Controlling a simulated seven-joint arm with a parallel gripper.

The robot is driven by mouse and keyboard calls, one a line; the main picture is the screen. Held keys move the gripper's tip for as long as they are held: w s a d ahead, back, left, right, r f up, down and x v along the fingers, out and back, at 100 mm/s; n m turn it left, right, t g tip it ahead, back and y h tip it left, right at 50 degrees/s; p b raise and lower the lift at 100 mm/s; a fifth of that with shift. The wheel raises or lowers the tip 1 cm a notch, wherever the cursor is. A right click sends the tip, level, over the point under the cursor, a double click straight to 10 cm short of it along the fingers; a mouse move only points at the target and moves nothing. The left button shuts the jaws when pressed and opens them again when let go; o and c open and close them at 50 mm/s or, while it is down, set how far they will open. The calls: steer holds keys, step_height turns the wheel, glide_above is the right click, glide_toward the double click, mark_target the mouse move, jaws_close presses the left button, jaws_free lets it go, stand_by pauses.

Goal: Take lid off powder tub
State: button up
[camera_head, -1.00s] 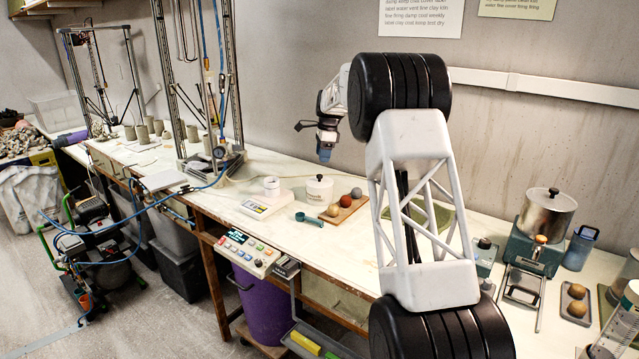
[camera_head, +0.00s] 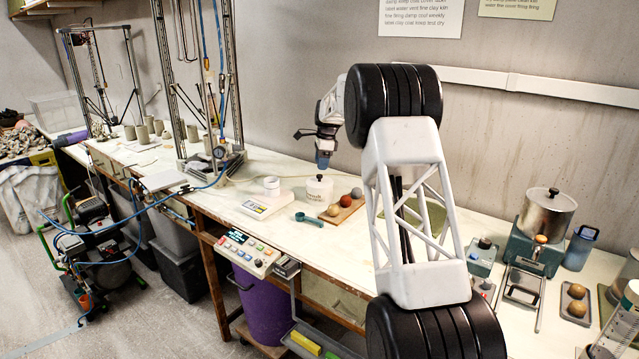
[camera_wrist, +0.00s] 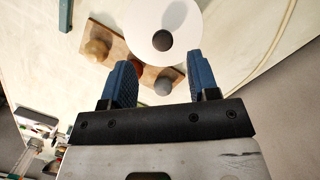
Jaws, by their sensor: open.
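The powder tub (camera_head: 318,192) is a white round tub on the bench, with writing on its side. Its white lid (camera_wrist: 145,22) with a dark round knob (camera_wrist: 162,40) shows from above in the wrist view, and the lid is on the tub. The gap in height is hard to tell.
A wooden board (camera_head: 350,207) with several coloured balls stands close to the tub's right. A teal scoop (camera_head: 309,219) lies in front, and a scale (camera_head: 267,205) with a white cup stands to the left. A mill with a metal pot (camera_head: 545,212) is far right.

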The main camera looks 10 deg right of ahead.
mark_target(320, 179)
stand_by(0.3)
steer(key=shift+w+a+f, duration=0.1)
steer(key=shift+a+f, duration=0.05)
steer(key=shift+f, duration=1.15)
steer(key=shift+a+f, duration=0.15)
steer(key=shift+f, duration=1.15)
steer(key=c, duration=1)
